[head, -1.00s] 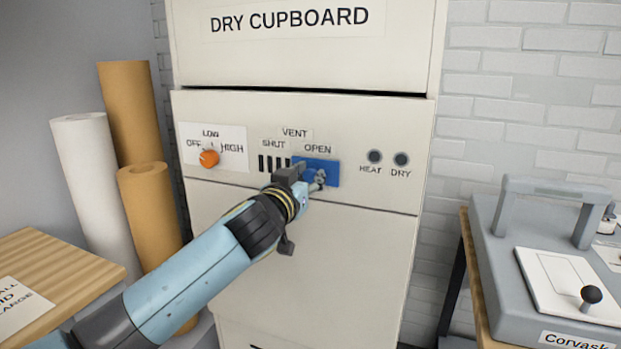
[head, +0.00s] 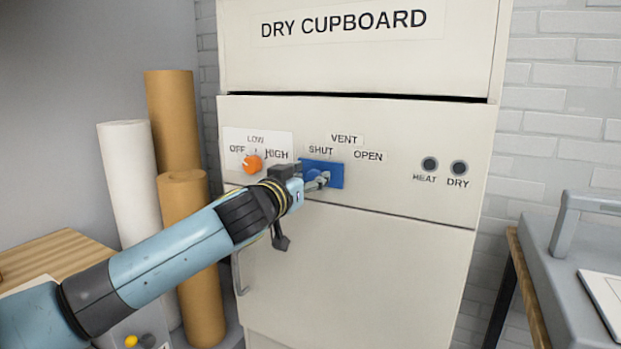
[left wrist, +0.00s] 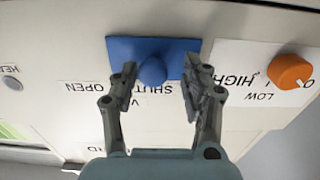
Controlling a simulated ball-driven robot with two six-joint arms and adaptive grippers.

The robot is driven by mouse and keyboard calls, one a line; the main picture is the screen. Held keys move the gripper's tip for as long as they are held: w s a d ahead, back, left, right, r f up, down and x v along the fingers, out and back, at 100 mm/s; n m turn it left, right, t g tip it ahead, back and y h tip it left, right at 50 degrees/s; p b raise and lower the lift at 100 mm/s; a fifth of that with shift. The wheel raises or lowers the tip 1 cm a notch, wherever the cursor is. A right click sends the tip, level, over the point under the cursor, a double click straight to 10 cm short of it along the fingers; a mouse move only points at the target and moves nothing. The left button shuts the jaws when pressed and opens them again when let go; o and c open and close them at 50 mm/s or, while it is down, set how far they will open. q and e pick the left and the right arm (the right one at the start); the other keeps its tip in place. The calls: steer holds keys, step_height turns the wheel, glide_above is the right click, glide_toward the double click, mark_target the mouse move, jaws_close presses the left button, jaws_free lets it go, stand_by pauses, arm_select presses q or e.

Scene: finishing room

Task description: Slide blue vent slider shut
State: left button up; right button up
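The blue vent slider (head: 337,172) is a flat plate with a round blue knob on the white dry cupboard's panel. It lies below the SHUT label (head: 321,150), and no dark vent slots show. The panel below the OPEN label (head: 368,156) is bare. My left gripper (head: 318,181) is at the slider. In the left wrist view the slider (left wrist: 120,50) shows with the knob (left wrist: 152,70) between the fingers of my left gripper (left wrist: 160,72). The fingers are apart, the left-hand one close to the knob; contact is unclear. My right gripper is out of view.
An orange knob (head: 252,163) sits left of the slider, close to my left wrist. HEAT (head: 430,164) and DRY (head: 459,168) buttons are at right. Paper rolls (head: 183,240) stand at left. A grey press (head: 575,260) stands at right.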

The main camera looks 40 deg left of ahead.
arm_select(q)
steer(key=shift+d, duration=0.15)
steer(key=shift+s, duration=0.25)
steer(key=v, duration=1.1)
steer(key=shift+s, duration=0.25)
steer(key=shift+f, duration=0.1)
